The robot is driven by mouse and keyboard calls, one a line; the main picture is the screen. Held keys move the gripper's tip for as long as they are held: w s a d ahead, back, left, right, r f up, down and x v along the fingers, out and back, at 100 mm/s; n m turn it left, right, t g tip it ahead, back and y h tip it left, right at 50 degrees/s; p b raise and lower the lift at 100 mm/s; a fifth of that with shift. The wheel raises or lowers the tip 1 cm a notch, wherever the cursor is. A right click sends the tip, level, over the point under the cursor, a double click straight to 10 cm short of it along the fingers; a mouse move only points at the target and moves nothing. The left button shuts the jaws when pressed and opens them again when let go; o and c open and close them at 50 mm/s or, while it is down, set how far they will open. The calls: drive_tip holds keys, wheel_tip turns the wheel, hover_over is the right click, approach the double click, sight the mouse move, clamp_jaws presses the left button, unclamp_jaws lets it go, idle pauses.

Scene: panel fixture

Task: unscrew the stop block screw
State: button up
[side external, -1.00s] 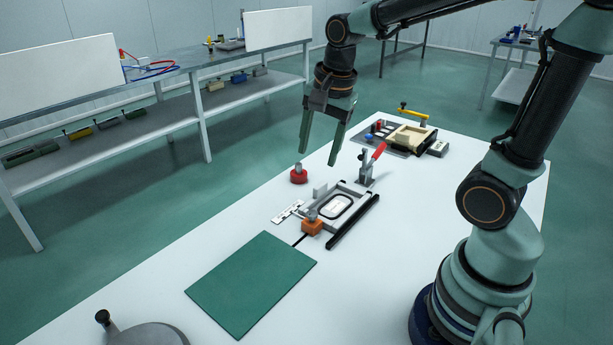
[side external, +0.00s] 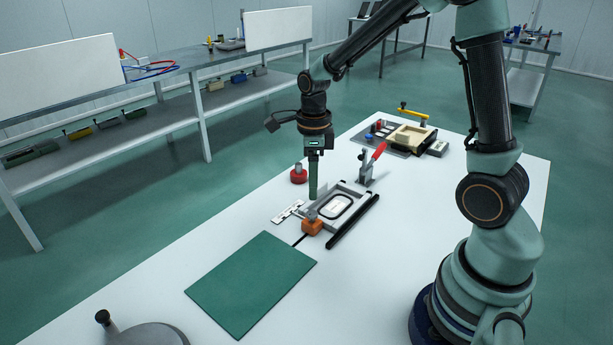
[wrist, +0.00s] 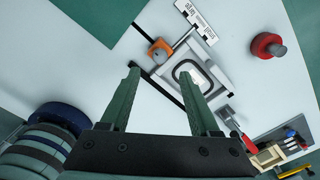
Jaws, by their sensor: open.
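The stop block (side external: 313,228) is orange and sits at the near corner of the grey panel fixture (side external: 357,190). A grey screw head (side external: 311,215) stands on top of it. In the wrist view the orange block (wrist: 160,50) lies just beyond the fingertips, with the grey screw head hard to make out. My gripper (side external: 313,197) points down above the fixture's near side, seen edge-on, close behind the block in the picture. In the wrist view my gripper (wrist: 160,77) is open, with nothing between its two green fingers.
A red round piece with a grey post (side external: 299,175) stands behind the fixture. A red-handled clamp (side external: 371,163) is to the right. A black bar (side external: 353,222) runs along the fixture's right side. A green mat (side external: 250,282) lies in front. A tray of parts (side external: 400,137) is at the back.

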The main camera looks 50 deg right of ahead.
sight(312, 213)
wheel_tip(312, 213, down, 7)
drive_tip(key=shift+f, duration=0.2)
idle(0.3)
clamp_jaws()
